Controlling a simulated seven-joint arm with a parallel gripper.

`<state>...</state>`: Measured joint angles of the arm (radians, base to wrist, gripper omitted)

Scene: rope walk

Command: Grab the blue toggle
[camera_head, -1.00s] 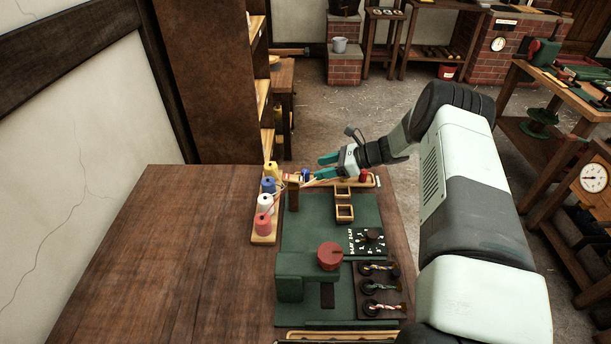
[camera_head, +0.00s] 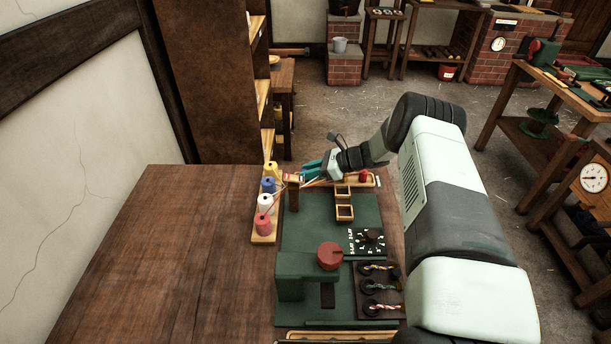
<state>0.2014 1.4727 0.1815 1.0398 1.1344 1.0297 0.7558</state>
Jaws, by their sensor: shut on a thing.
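My gripper (camera_head: 308,171), with teal fingers, is at the left part of the wooden rail along the far edge of the green bench fixture. Its fingers point left and are shut on the blue toggle, at the spot where that small blue piece stood on the rail. The fingers now hide most or all of the toggle. I cannot tell whether it is lifted off the rail. A red toggle (camera_head: 363,175) stands on the rail to the right of my gripper.
Yellow, blue, white and red thread spools (camera_head: 264,203) stand in a row left of the fixture, with strands running to a wooden post (camera_head: 293,195). Small wooden frames (camera_head: 344,212), a red knob (camera_head: 330,256) and a dial panel (camera_head: 367,241) lie nearer. The left tabletop (camera_head: 170,260) is clear.

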